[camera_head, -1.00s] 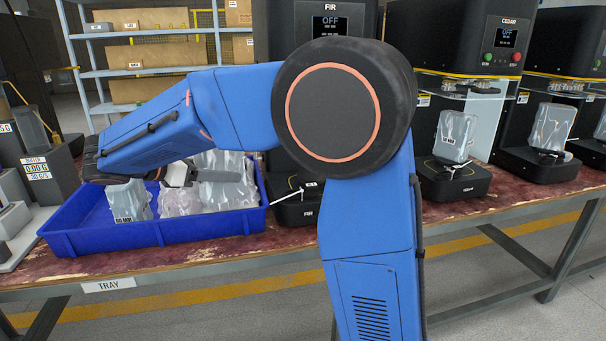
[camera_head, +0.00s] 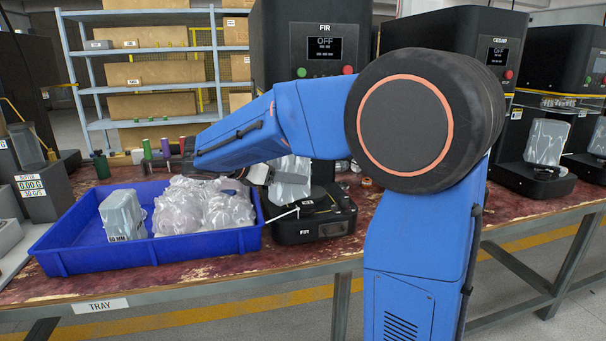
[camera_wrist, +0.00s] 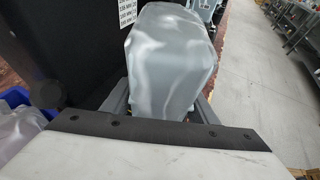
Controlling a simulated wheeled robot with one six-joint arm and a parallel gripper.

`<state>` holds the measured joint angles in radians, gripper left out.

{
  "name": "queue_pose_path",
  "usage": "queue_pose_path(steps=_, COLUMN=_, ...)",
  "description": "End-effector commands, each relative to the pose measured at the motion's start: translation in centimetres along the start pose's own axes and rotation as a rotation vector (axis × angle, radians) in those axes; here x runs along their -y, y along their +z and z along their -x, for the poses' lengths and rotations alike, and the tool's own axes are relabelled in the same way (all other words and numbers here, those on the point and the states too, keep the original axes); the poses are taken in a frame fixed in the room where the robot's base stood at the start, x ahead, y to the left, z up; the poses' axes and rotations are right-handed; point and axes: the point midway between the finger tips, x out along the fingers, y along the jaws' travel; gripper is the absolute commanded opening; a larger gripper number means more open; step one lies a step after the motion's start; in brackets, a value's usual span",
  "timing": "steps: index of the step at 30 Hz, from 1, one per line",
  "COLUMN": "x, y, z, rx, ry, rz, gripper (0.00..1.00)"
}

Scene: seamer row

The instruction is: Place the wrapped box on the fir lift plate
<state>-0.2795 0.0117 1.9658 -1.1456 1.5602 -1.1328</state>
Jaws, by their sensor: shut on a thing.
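My gripper (camera_head: 259,175) is shut on a translucent, film-wrapped grey box (camera_head: 291,180), which shows right of it in the head view. In the wrist view the wrapped box (camera_wrist: 168,60) stands out between the two fingers and fills the middle of the picture. The fir seamer (camera_head: 318,32) stands behind, marked FIR, with its screen reading OFF. The fir lift plate (camera_head: 322,203) sits on the dark FIR base (camera_head: 315,227). The box is in front of or over the plate's left side. I cannot tell whether they touch. My arm hides the seamer's middle.
The blue tray (camera_head: 165,246) on the table's left holds another wrapped box (camera_head: 122,214) and crumpled clear film (camera_head: 203,203). The cedar seamer (camera_head: 497,55) and further seamers with wrapped boxes stand to the right. Spools (camera_head: 165,148) stand behind the tray.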

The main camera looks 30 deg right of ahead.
Motion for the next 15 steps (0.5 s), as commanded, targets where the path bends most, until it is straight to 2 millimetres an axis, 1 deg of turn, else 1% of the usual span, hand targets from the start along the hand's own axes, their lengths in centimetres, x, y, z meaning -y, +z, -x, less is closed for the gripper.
queue_pose_path(steps=1, x=0.0, y=0.2, z=-0.4, rx=0.001, ry=-0.002, rz=-0.001, gripper=0.16)
queue_pose_path(steps=8, x=0.0, y=0.7, z=-1.5, rx=0.001, ry=-0.001, rz=0.000, gripper=0.16)
queue_pose_path(steps=15, x=0.1, y=1.9, z=-4.4, rx=0.001, ry=-0.003, rz=-0.001, gripper=0.16)
